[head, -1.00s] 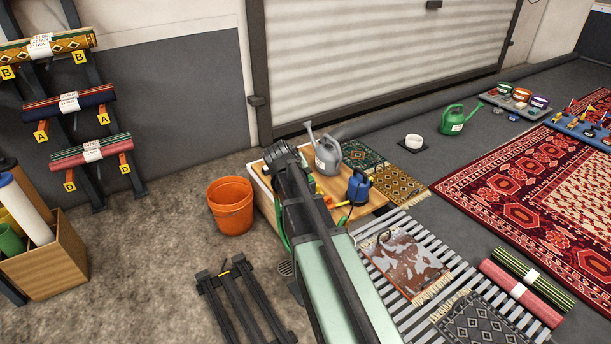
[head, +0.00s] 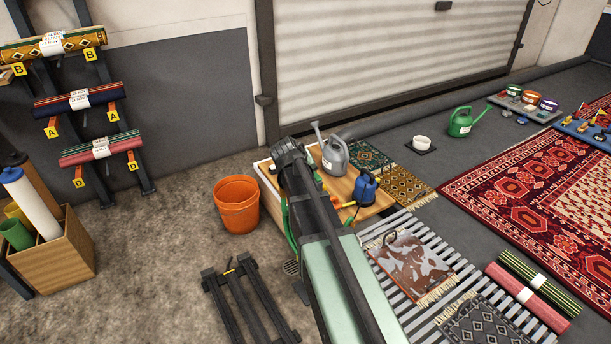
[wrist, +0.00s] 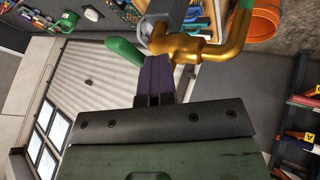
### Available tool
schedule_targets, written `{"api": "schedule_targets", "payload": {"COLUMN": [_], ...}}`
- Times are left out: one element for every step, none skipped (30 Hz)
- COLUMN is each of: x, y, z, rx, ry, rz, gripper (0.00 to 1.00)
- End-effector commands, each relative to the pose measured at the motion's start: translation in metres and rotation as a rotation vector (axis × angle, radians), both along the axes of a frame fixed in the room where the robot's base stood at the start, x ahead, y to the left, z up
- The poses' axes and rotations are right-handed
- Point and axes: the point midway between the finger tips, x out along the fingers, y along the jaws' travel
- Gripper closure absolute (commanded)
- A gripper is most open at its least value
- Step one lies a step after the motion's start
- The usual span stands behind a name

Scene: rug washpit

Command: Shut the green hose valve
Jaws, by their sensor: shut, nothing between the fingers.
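In the wrist view a brass valve (wrist: 180,46) sits at the top centre, with a pipe bending up at its right. A green lever (wrist: 122,50) sticks out to the left of the valve body. My gripper (wrist: 156,66) is shut and empty. Its dark fingertips are just below the valve body in the picture, close to the lever's right end; whether they touch it I cannot tell. A green hose end (wrist: 240,14) shows at the pipe's top. In the head view my arm hides the valve; a green hose (head: 287,222) shows at its left side.
A wooden bench top (head: 340,190) carries a grey watering can (head: 335,158) and a blue sprayer (head: 365,187) right of my arm. An orange bucket (head: 237,205) stands left of it. A dark trestle (head: 250,300) stands in front.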

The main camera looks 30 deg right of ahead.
Motion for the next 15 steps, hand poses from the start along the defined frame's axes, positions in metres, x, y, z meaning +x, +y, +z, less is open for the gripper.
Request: {"api": "schedule_targets", "payload": {"x": [0.003,0.003,0.003,0.003,0.002,0.002,0.001,0.000,-0.001,-0.002,-0.004,-0.010,-0.015,-0.018,-0.023], "y": [-0.002,-0.002,-0.001,0.000,0.002,0.007,0.011,0.017,0.026,0.033,0.041,0.045,0.049,0.053,0.059], "z": [0.000,0.000,0.001,0.001,0.001,0.001,0.001,0.001,0.002,0.002,0.002,0.025,0.035,0.042,0.052], "rx": [-0.004,-0.004,-0.004,-0.004,-0.004,-0.004,-0.004,-0.004,-0.003,-0.003,-0.003,-0.003,-0.003,-0.003,-0.003], "ry": [-0.004,-0.004,-0.004,-0.004,-0.005,-0.004,-0.004,-0.004,-0.004,-0.004,-0.003,-0.003,-0.003,-0.003,-0.003], "rz": [0.001,0.001,0.001,0.001,0.001,0.001,0.001,0.001,0.001,0.000,-0.001,-0.003,-0.004,-0.003,-0.003], "gripper": [1.00,1.00,1.00,1.00,1.00,1.00,1.00,1.00,1.00,1.00,1.00,1.00,1.00,1.00,1.00]}}
